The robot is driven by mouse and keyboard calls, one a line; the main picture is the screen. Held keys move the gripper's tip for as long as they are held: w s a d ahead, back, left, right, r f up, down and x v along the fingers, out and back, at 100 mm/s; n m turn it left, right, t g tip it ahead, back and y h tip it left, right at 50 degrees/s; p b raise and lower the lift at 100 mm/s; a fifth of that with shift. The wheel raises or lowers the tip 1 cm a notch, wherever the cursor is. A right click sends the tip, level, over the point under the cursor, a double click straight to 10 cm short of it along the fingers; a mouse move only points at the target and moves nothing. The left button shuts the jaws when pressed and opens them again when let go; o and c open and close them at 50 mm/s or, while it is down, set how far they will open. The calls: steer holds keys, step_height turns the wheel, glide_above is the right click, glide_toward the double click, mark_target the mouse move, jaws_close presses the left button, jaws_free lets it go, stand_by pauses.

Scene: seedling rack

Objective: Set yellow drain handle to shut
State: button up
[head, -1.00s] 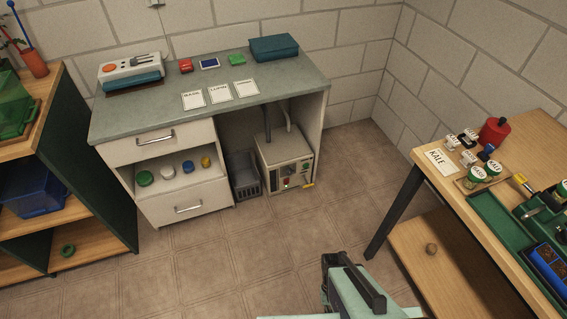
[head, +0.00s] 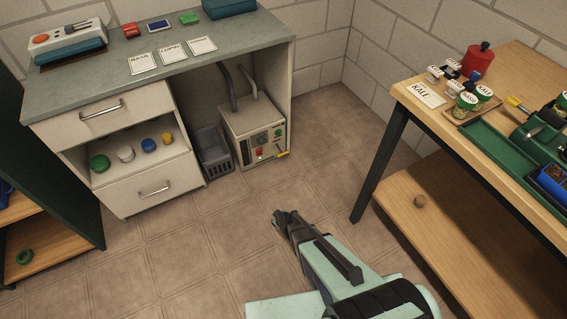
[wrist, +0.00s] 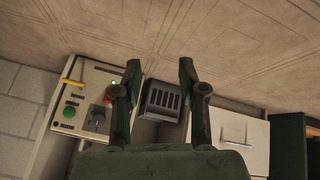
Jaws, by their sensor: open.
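The yellow drain handle (head: 283,154) is a small lever low on the front of a beige pump-like unit (head: 268,119), at its right corner. It lies roughly sideways, slightly tilted. In the wrist view the handle (wrist: 72,82) is on the left, at the end of the unit's panel (wrist: 100,77). My gripper (head: 279,214) is over the floor in front of the unit, apart from it. In the wrist view my gripper (wrist: 160,72) has its fingers spread, with nothing held. The left finger partly covers the panel's red knob.
A grey slotted bin (head: 215,150) stands left of the unit, under the grey bench top (head: 104,82). A white drawer (head: 150,190) is further left. A wooden table (head: 420,105) with a lower shelf stands at right. The floor (head: 215,235) between is clear.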

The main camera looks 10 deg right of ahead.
mark_target(283, 154)
steer(key=w+f+n+t+h+b, duration=0.1)
steer(key=w+f+t+h+b, duration=0.1)
steer(key=w, duration=0.6)
steer(key=w+f+n+t+h+b, duration=0.1)
steer(key=w+f+t+h+b, duration=0.2)
steer(key=w+t+b, duration=0.2)
steer(key=w+f+n+t+h+b, duration=0.1)
steer(key=w+f+t+h+b, duration=0.1)
steer(key=w+b, duration=0.5)
steer(key=shift+w+d+f+t+h, duration=0.15)
steer(key=shift+w+t+h, duration=0.2)
steer(key=shift+w, duration=0.6)
steer(key=shift+w+d+f+t+h, duration=0.15)
steer(key=shift+w+t, duration=0.3)
steer(key=shift+w, duration=0.5)
steer(key=shift+w+d+r+h+b, duration=0.5)
steer(key=shift+w+d+b, duration=0.8)
steer(key=shift+w, duration=1.35)
steer(key=shift+w+d+r+h+b, duration=0.45)
steer(key=shift+w+d+b, duration=0.45)
steer(key=shift+w+d, duration=1.2)
steer(key=shift+w+d+r+h+b, duration=0.35)
steer(key=shift+w+d+r+b, duration=0.5)
steer(key=shift+w, duration=2.35)
steer(key=shift+f, duration=0.2)
jaws_close()
